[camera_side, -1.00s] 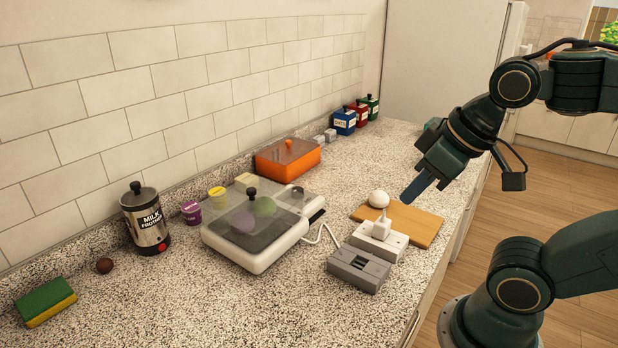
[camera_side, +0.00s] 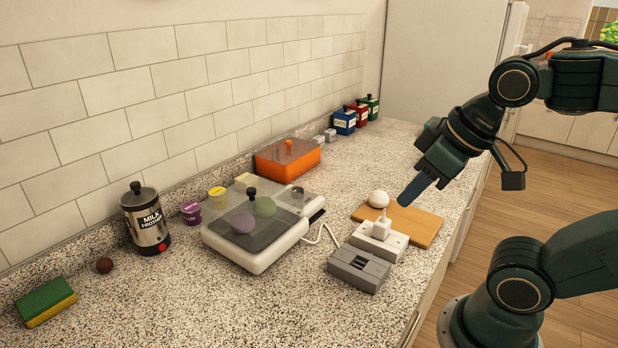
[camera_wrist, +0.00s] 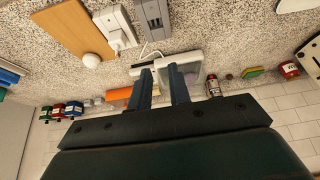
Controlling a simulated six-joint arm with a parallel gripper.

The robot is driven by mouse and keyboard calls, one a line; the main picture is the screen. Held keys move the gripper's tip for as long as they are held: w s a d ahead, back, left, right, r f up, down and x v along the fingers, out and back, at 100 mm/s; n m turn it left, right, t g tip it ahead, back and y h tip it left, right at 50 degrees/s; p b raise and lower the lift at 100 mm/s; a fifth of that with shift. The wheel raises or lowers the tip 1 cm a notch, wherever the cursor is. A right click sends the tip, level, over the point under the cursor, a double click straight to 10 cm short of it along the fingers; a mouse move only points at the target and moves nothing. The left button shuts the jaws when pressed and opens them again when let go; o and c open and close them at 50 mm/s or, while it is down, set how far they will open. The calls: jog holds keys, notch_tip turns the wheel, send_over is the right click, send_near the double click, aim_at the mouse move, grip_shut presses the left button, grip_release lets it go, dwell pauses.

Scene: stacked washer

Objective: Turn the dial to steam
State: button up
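A white appliance (camera_side: 262,264) with a clear lid and a black knob on top stands on the counter, left of my gripper. Purple and green round items show under its lid. A small round metal-coloured piece (camera_side: 298,191) sits at its back right corner; I cannot tell whether it is the dial. No "steam" marking is readable. The appliance shows partly behind my fingers in the wrist view (camera_wrist: 190,57). My gripper (camera_wrist: 160,70) is open and empty, its two fingers apart. In the side view it hangs above the wooden board (camera_side: 424,229), clear of the appliance.
A white socket block with a plug (camera_side: 390,244) and a grey block (camera_side: 360,268) stand right of the appliance. An orange box (camera_side: 288,160) stands behind; a milk frother (camera_side: 147,220) and sponge (camera_side: 46,302) are left. The front counter is clear.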

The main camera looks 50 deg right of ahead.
jog(key=o, duration=0.6)
jog(key=shift+w+r, duration=0.3)
jog(key=shift+w, duration=0.05)
jog(key=w+d+r+g, duration=0.2)
jog(key=w+r, duration=0.2)
jog(key=w, duration=0.4)
jog(key=g, duration=0.4)
send_over(297, 189)
notch_tip(297, 189, down, 7)
jog(key=shift+f, duration=0.1)
notch_tip(297, 189, down, 14)
jog(key=shift+r, duration=0.15)
jog(key=shift+c, duration=0.4)
jog(key=c, duration=0.9)
